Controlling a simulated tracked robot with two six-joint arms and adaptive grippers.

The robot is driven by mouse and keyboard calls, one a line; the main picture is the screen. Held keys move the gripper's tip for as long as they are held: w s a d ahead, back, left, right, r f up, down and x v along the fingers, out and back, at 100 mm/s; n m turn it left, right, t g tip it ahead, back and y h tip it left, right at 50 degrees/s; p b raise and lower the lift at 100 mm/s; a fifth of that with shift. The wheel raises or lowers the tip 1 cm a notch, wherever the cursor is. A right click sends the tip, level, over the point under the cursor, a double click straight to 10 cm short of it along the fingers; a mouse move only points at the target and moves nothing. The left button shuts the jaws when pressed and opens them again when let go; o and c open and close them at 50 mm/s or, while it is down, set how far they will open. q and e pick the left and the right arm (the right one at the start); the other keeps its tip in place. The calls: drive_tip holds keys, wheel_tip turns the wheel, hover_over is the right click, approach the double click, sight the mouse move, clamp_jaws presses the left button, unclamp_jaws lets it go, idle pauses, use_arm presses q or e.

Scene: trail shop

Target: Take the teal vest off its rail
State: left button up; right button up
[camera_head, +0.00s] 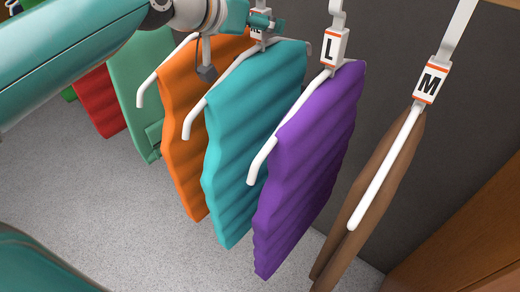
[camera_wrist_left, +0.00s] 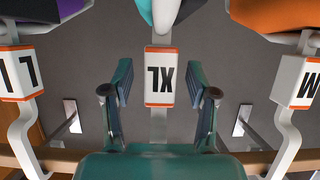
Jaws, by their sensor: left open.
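The teal vest (camera_head: 246,125) hangs on a white hanger between an orange vest (camera_head: 187,135) and a purple vest (camera_head: 305,165). Its hanger tag reads XL in the left wrist view (camera_wrist_left: 159,80), where only a bit of the teal vest (camera_wrist_left: 158,9) shows at the top. My left gripper (camera_head: 242,47) is at the top of the teal vest's hanger. In the left wrist view its open fingers (camera_wrist_left: 162,88) stand on either side of the XL tag, with gaps on both sides. In the head view my left arm hides part of the hanger tops. My right gripper is out of view.
A brown garment (camera_head: 365,205) hangs at the right under an M tag (camera_head: 428,82). Green (camera_head: 140,85) and red (camera_head: 98,103) garments hang at the left. The wooden rail (camera_wrist_left: 60,160) crosses low in the left wrist view. Neighbouring L (camera_wrist_left: 20,73) and M (camera_wrist_left: 298,80) tags flank the gripper.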

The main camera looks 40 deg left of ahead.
use_arm(q)
clamp_jaws()
drive_tip(key=shift+r, duration=0.1)
drive_tip(key=shift+r, duration=0.15)
